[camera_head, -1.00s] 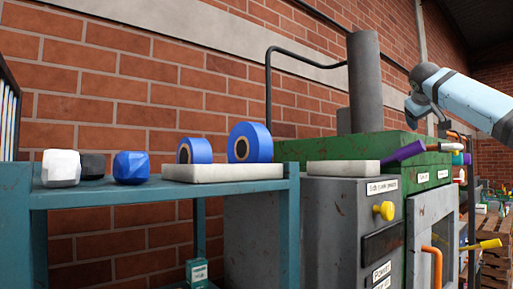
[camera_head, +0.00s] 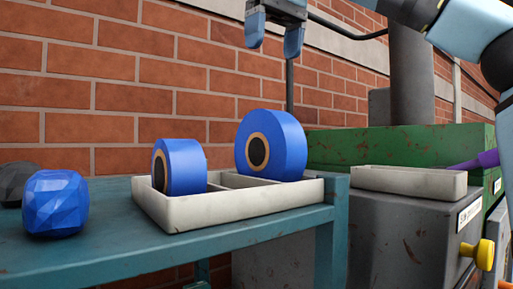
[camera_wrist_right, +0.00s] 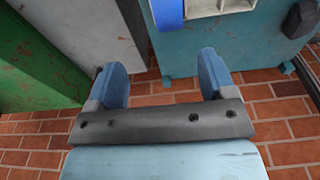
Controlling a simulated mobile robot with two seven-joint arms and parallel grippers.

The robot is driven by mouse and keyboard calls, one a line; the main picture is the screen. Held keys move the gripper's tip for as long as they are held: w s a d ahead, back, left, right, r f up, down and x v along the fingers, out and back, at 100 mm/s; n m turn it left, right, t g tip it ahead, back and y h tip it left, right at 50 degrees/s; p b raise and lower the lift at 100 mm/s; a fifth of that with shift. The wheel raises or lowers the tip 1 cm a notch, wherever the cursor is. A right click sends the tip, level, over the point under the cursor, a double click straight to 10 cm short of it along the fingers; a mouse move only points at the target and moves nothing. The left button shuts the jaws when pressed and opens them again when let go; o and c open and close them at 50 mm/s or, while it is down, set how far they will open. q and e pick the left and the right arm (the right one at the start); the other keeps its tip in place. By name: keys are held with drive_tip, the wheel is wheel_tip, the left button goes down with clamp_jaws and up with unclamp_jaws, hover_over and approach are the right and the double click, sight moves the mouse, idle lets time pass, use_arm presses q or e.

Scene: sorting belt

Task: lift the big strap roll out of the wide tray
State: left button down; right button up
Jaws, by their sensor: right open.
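The big strap roll (camera_head: 271,145) is blue with a tan and black core. It stands on edge in the right part of the wide tray (camera_head: 240,208), a pale divided tray on the shelf. A smaller blue roll (camera_head: 181,167) stands in its left part. My right gripper (camera_head: 274,38) is open and empty, above the big roll and apart from it. In the right wrist view, the open fingers (camera_wrist_right: 162,77) have nothing between them. A blue edge of the big roll (camera_wrist_right: 168,14) and part of the tray (camera_wrist_right: 220,6) show at the top. My left gripper is out of view.
A blue faceted block (camera_head: 55,203) and a dark one (camera_head: 17,182) sit left of the tray on the teal shelf (camera_head: 110,240). A narrow pale tray (camera_head: 408,181) lies on the grey cabinet to the right. A brick wall (camera_head: 150,70) stands behind.

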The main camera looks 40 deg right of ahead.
hover_over(267, 119)
drive_tip(key=w+d, duration=0.2)
drive_tip(key=d, duration=0.1)
drive_tip(key=f, duration=0.8)
drive_tip(key=shift+w+d, duration=0.1)
drive_tip(key=shift+d, duration=0.1)
drive_tip(key=shift+a+f, duration=0.25)
drive_tip(key=shift+f, duration=0.25)
drive_tip(key=f, duration=0.3)
drive_tip(key=shift+a+f, duration=0.3)
drive_tip(key=shift+w+d+f, duration=0.2)
drive_tip(key=shift+d+f, duration=0.05)
drive_tip(key=shift+f, duration=0.25)
drive_tip(key=shift+s+a, duration=0.1)
drive_tip(key=shift+a+r, duration=0.1)
drive_tip(key=c, duration=0.4)
clamp_jaws()
